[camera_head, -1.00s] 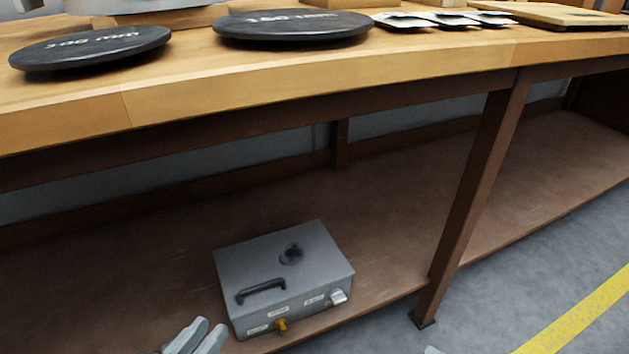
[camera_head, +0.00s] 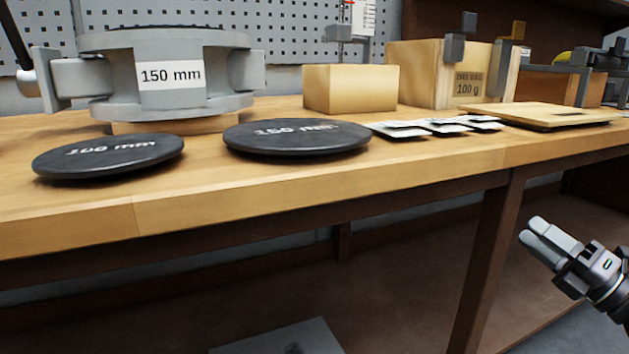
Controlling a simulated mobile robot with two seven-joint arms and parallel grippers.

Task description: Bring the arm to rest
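My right gripper (camera_head: 532,232) is at the right of the view, in front of the bench and below its top edge. Its two grey fingers lie side by side, look shut, and hold nothing that I can see. It touches nothing visible. My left gripper is out of view. The grey valve body (camera_head: 200,75) with a "150 mm" label stands on the bench at the left. The grey actuator box (camera_head: 280,340) is on the lower shelf, with only part of its top showing at the bottom edge.
On the wooden bench (camera_head: 80,215) lie two black discs (camera_head: 110,157) (camera_head: 297,136), several white packets (camera_head: 435,127) and a wooden board (camera_head: 540,115). Wooden blocks (camera_head: 350,88) stand behind. A brown bench leg (camera_head: 485,260) is left of my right gripper.

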